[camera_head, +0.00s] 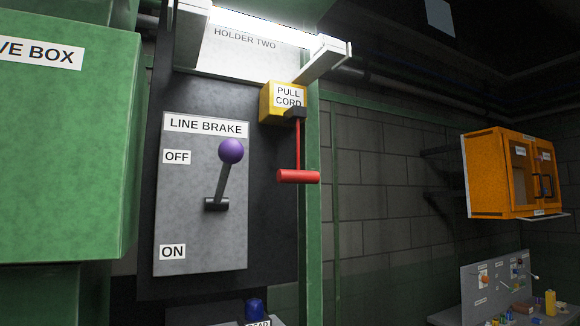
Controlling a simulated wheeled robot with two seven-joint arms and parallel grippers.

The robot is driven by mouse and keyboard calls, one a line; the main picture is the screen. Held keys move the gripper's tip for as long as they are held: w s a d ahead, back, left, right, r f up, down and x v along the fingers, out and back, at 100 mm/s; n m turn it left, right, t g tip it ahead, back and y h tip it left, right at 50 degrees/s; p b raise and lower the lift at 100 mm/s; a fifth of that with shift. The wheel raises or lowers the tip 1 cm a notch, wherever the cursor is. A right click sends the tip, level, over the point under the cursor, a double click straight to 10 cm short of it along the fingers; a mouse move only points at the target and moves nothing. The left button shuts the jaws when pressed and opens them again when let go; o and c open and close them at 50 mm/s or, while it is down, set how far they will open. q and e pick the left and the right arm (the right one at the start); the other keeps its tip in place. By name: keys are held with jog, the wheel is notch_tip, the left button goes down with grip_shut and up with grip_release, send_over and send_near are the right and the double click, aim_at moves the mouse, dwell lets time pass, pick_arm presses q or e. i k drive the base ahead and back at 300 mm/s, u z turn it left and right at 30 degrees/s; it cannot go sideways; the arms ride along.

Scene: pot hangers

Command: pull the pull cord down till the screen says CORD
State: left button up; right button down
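The pull cord (298,146) is a thin red line hanging from a black arm on a yellow box (282,102) labelled PULL CORD. A red cylindrical handle (298,177) lies level at its lower end. The cord hangs straight, and nothing touches the handle. No screen that reads CORD is in view. Neither of my grippers is in view.
Left of the cord is a grey LINE BRAKE panel (178,210) with a purple-knobbed lever (230,152) tilted up. A green box (65,150) stands at left. An orange cabinet (487,180) and a cluttered bench (463,316) are at right. Space right of the handle is clear.

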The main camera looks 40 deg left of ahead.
aim_at(290, 176)
jog(key=k, duration=1.1)
jog(key=u, duration=1.5)
jog(key=i, duration=0.5)
jog(key=u, duration=0.05)
